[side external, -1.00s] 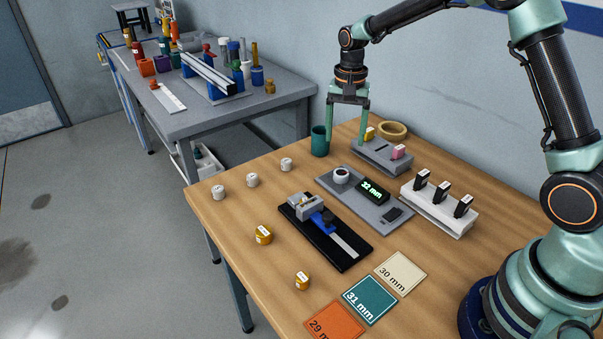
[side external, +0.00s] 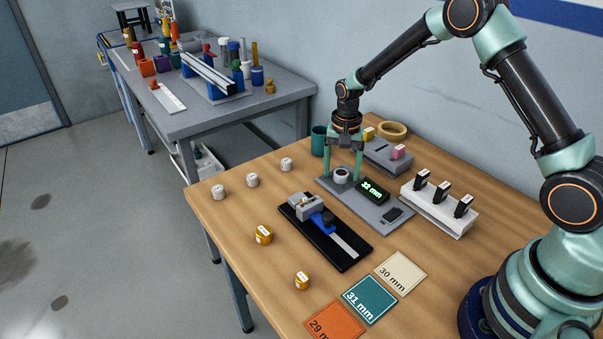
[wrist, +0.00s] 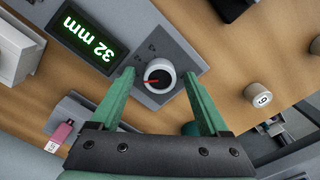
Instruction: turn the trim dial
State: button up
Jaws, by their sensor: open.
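The trim dial (side external: 341,174) is a small round knob with a white rim and dark top, on a flat grey panel (side external: 352,200). In the wrist view the dial (wrist: 159,77) shows a red pointer, and the display (wrist: 90,36) beside it reads 32 mm. The display (side external: 372,190) reads the same in the side view. My gripper (side external: 342,178) is open, with its green fingers pointing down on either side of the dial. In the wrist view the dial lies between and just beyond the fingertips of my gripper (wrist: 158,76). I cannot tell whether either finger touches it.
A grey block with yellow and pink pieces (side external: 377,160) stands behind the panel, near a teal cup (side external: 318,141) and a tape ring (side external: 392,130). A white rack (side external: 437,212) is at right. A black fixture (side external: 325,237) lies in front. Several small cylinders stand at left.

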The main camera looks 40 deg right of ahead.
grip_shut()
jog(key=shift+n, duration=0.3)
jog(key=n, duration=0.3)
jog(key=shift+n, duration=0.3)
jog(key=n, duration=0.3)
jog(key=shift+n, duration=0.3)
jog(key=n, duration=0.4)
jog(key=shift+n, duration=2.1)
